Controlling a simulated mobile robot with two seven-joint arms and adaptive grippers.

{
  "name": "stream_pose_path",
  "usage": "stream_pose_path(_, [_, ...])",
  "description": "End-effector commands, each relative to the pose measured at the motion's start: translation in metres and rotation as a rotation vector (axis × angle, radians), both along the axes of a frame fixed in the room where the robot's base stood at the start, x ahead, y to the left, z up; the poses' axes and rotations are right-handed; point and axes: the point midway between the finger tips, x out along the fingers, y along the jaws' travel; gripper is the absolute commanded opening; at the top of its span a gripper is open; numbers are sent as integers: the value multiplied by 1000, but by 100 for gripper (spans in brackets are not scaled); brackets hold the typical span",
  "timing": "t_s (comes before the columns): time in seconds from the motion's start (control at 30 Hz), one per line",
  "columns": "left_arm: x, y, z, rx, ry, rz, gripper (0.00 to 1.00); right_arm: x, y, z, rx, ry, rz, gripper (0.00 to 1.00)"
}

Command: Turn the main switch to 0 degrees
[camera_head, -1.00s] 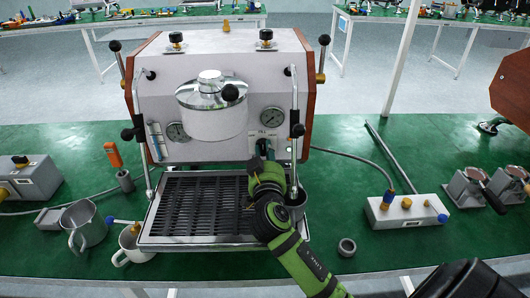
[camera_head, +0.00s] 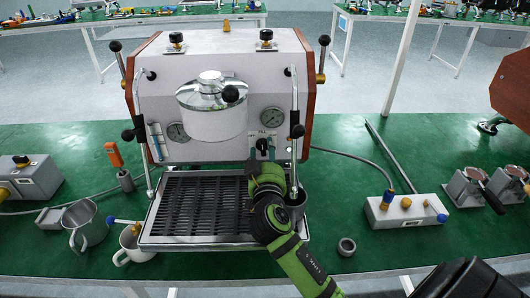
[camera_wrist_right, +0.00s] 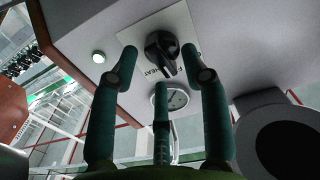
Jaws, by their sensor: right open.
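The main switch (camera_wrist_right: 163,52) is a black rotary knob on a white label plate on the espresso machine's front. In the right wrist view it stands ahead of my fingers, with lettering such as "HEAT" beside it. It also shows small in the head view (camera_head: 263,145), below the right gauge. My right gripper (camera_wrist_right: 165,75) is open, with its green fingers spread around the knob's near side; I cannot tell whether any finger touches it. In the head view my right gripper (camera_head: 262,160) is in front of the machine, over the drip tray's right side. My left gripper is not in view.
The espresso machine (camera_head: 215,70) stands on the green table. Its drip tray (camera_head: 205,240) and a steam wand (camera_head: 294,120) are close to my right arm.

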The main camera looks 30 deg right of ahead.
Motion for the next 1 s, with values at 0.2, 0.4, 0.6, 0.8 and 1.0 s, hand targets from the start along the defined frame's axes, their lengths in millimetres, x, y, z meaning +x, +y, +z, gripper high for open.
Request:
stream_pose_path(0.2, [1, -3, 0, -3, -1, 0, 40, -32, 21, -2, 6, 2, 2, 46])
stream_pose_path(0.4, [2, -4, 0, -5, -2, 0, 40, -69, 42, -2, 6, 4, 0, 46])
stream_pose_path(0.6, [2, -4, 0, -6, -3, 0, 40, -92, 57, -1, 4, 2, 0, 46])
stream_pose_path(0.8, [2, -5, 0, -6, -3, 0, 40, -99, 61, 0, 1, 0, 0, 46])
stream_pose_path(1.0, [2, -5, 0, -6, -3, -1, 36, -99, 60, 0, 1, 1, 0, 46])
